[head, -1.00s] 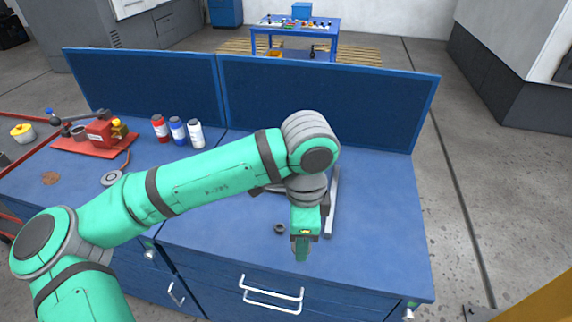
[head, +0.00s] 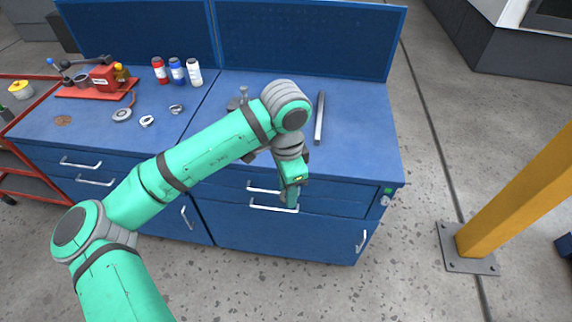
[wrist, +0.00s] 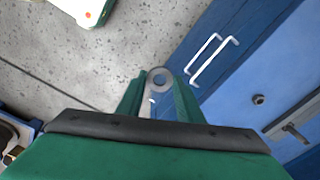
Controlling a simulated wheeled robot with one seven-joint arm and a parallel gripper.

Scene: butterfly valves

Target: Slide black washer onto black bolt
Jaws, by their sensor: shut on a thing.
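My gripper (head: 290,197) hangs past the bench's front edge, in front of the drawers. In the wrist view, my gripper (wrist: 158,95) is shut on a dark grey ring with a round hole, which I take for the black washer (wrist: 160,70); it sits at the fingertips. The washer is too small to make out in the head view. A small dark ring or nut (wrist: 258,99) lies on the bench in the wrist view. A dark elongated piece (wrist: 296,133) shows near the right edge; I cannot tell whether it is the black bolt.
The blue bench (head: 365,150) carries a long grey bar (head: 320,118), a red fixture (head: 103,77), several bottles (head: 178,72) and loose rings (head: 147,121). Drawer handles (head: 274,208) stick out near my gripper. A yellow post (head: 515,200) stands right. Floor in front is clear.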

